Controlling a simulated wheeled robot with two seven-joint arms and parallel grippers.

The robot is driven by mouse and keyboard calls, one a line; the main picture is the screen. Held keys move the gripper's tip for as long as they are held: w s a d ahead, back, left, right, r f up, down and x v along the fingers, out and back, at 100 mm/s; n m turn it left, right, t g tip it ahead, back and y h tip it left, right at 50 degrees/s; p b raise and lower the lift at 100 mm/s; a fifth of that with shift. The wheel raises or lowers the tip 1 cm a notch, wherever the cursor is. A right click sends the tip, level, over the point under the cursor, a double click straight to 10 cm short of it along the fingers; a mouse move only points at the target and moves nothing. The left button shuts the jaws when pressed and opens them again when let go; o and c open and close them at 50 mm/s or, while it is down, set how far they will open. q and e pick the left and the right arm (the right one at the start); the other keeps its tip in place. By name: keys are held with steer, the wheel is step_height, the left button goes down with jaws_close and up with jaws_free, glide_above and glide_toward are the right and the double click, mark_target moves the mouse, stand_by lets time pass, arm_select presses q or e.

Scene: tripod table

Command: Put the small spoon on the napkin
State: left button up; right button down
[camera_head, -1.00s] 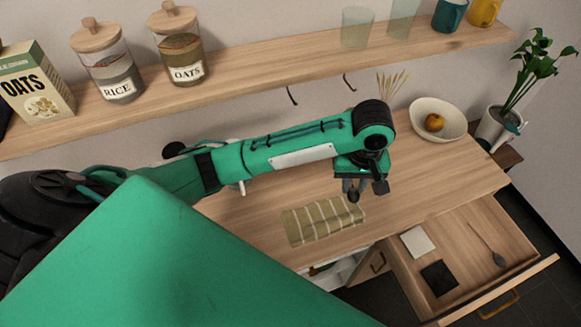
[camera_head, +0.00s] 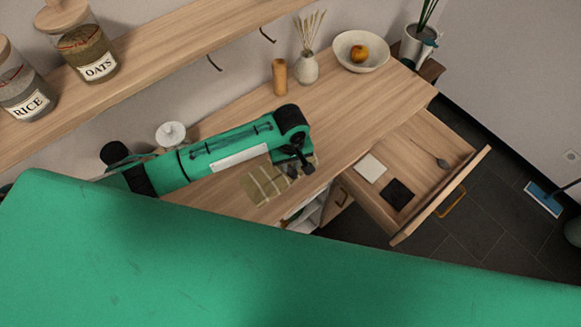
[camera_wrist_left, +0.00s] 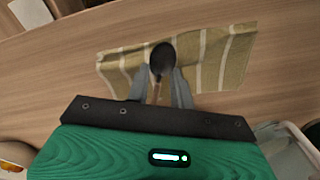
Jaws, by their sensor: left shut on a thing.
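The olive napkin with pale stripes (camera_head: 262,187) lies on the wooden counter, partly covered by my left arm. My left gripper (camera_head: 298,169) is over the napkin's right end. In the left wrist view, its grey fingers (camera_wrist_left: 160,90) are shut on a small dark spoon (camera_wrist_left: 162,58). The spoon's bowl points away from the gripper and overlaps the striped napkin (camera_wrist_left: 212,62). I cannot tell whether the spoon touches the cloth. My right gripper is not in view.
An open drawer (camera_head: 428,135) at right holds a white square (camera_head: 371,168), a black square (camera_head: 397,194) and another dark spoon (camera_head: 443,163). A wooden mill (camera_head: 280,77), a vase (camera_head: 307,68) and a bowl (camera_head: 375,59) stand behind. The counter's right part is clear.

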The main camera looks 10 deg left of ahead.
mark_target(290, 168)
arm_select(q)
step_height(290, 168, down, 3)
steer(key=shift+a+f+p, duration=0.1)
steer(key=shift+f+p, duration=0.05)
steer(key=shift+p, duration=0.2)
steer(key=shift+f, duration=0.55)
steer(key=o, duration=0.7)
steer(key=shift+c, duration=0.2)
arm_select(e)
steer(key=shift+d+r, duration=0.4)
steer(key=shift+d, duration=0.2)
